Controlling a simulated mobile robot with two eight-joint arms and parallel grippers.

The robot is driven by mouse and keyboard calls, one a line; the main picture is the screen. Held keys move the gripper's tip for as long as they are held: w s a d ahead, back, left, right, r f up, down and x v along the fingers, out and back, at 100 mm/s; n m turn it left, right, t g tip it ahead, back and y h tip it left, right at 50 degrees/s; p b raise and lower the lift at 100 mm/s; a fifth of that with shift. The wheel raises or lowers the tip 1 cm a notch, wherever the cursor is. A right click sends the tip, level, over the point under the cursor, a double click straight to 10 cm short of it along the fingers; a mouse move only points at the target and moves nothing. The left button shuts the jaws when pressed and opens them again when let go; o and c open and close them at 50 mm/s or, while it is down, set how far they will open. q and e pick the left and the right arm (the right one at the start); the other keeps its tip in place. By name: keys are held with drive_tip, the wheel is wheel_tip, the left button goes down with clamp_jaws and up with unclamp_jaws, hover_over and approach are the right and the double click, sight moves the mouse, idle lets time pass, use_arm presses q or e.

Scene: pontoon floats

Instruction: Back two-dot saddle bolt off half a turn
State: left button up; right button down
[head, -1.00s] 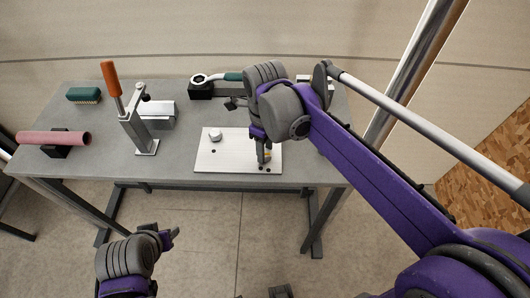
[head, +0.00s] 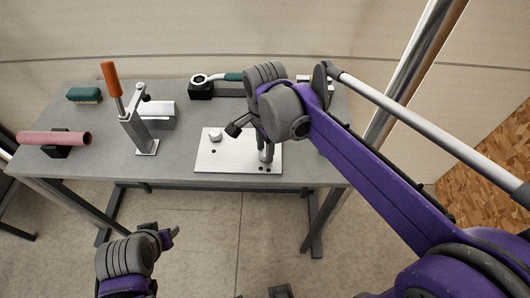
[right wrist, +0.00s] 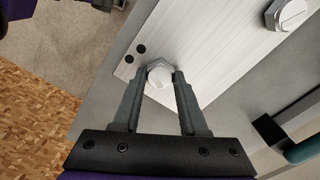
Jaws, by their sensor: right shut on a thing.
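The pale saddle plate (head: 225,160) lies on the grey bench; it fills the middle of the right wrist view (right wrist: 205,50). Two dark dots (right wrist: 135,53) mark the plate near its corner. Beside them is the two-dot saddle bolt (right wrist: 160,75), a silver hex head. My right gripper (head: 266,158) points down and is shut on this bolt, one finger at each side, as the right wrist view (right wrist: 159,78) shows. Another silver bolt (head: 215,135) sits at the plate's far left; it also shows at upper right (right wrist: 287,14). My left gripper (head: 174,237) is in front of the bench; its jaw opening is unclear.
An orange-handled toggle clamp (head: 135,125) stands left of the plate. A pink tube (head: 55,138) on a black block and a green brush (head: 84,95) are further left. A ring-ended wrench (head: 205,79) lies on a black holder behind. The front bench edge is clear.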

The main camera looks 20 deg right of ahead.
idle(0.3)
drive_tip(key=n, duration=0.9)
drive_tip(key=shift+n, duration=0.4)
drive_tip(key=n, duration=0.2)
drive_tip(key=shift+n, duration=0.3)
drive_tip(key=shift+r, duration=0.1)
drive_tip(key=shift+n, duration=0.7)
drive_tip(key=n, duration=0.4)
drive_tip(key=shift+n, duration=0.3)
drive_tip(key=c, duration=0.6)
unclamp_jaws()
drive_tip(key=shift+n, duration=0.4)
drive_tip(key=shift+o, duration=0.2)
